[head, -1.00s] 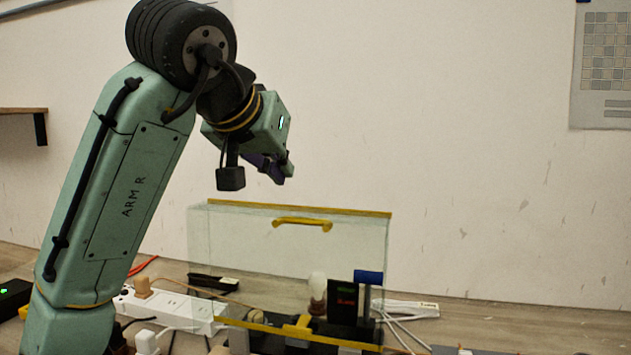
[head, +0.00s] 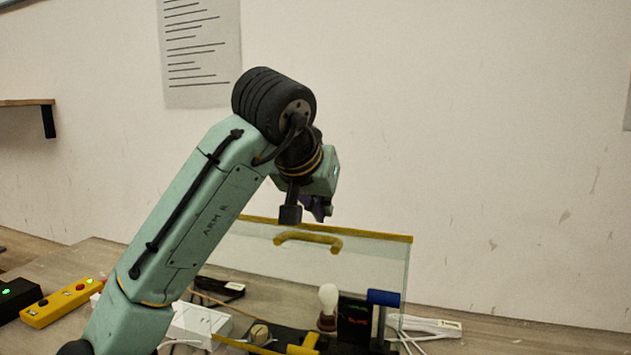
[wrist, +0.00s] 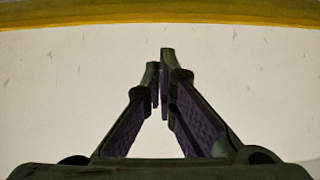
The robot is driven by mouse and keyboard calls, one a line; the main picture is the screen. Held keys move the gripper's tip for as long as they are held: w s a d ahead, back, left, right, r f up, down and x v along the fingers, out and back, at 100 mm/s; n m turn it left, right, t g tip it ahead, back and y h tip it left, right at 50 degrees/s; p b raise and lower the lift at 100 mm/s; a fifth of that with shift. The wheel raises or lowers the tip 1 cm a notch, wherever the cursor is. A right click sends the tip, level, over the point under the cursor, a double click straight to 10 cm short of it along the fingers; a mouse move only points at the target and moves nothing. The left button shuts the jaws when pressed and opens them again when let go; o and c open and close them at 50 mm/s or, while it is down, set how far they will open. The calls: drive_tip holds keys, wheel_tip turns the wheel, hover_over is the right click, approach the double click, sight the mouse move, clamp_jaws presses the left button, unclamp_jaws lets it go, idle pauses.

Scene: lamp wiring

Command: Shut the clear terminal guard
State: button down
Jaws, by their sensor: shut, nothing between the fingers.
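The clear terminal guard (head: 370,265) stands upright as a transparent panel in the head view, with a yellow top edge and a yellow handle (head: 308,239). A bulb (head: 328,298) and dark terminal parts show behind or through it. My gripper (head: 320,210) is above the guard's top edge, near its left part, and partly hidden by my wrist. In the wrist view my gripper's fingers (wrist: 160,85) are together and empty, with pale wall beyond. A yellow strip (wrist: 160,13) crosses the top of that view, apart from the fingertips in the picture.
A white power strip (head: 196,322) lies beside my arm. A yellow control box (head: 62,302) and a black box (head: 18,297) are at the left. A blue-topped part (head: 384,298) stands at the right, with white cables and a white strip (head: 432,327) beyond.

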drive_tip(key=s, duration=0.2)
drive_tip(key=s+a+f+p, duration=0.1)
drive_tip(key=shift+s, duration=0.1)
drive_tip(key=shift+a, duration=0.1)
idle(0.4)
